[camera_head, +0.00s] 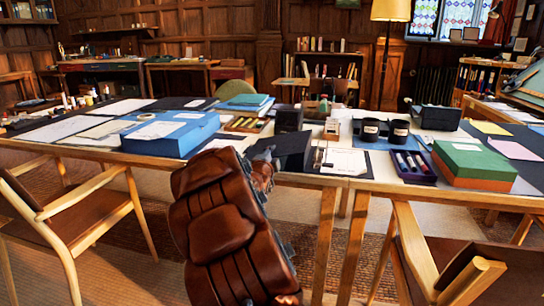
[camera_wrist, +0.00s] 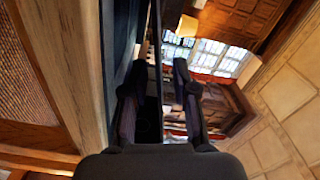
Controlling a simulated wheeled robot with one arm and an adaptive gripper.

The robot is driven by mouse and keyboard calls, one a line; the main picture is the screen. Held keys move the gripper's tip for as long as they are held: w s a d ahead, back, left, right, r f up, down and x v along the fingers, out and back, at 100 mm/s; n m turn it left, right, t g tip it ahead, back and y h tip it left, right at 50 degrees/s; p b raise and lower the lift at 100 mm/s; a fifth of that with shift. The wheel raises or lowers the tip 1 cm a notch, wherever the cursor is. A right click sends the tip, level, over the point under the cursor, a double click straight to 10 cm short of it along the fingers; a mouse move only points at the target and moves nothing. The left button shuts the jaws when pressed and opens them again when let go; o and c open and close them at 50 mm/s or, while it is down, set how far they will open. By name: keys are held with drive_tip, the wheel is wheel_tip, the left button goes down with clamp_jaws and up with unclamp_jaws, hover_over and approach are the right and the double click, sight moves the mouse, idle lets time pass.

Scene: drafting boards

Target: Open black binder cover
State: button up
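The black binder (camera_head: 292,144) lies at the front edge of the long table, near the middle of the head view. My gripper (camera_head: 264,165) is at its front left side, and my brown arm hides part of the table edge there. In the wrist view my gripper (camera_wrist: 155,88) has its two dark fingers apart. A thin dark panel (camera_wrist: 157,50), which looks like the binder's cover seen edge-on, runs into the gap between them. I cannot tell whether either finger touches it. How far the cover is raised is not clear.
Right of the binder lie white papers (camera_head: 342,161), two black cups (camera_head: 398,133), a tray of bottles (camera_head: 412,165) and a green-and-orange box (camera_head: 472,163). A blue box (camera_head: 171,132) lies left. Wooden chairs (camera_head: 75,220) stand in front on both sides.

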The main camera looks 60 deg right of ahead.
clamp_jaws()
idle(0.8)
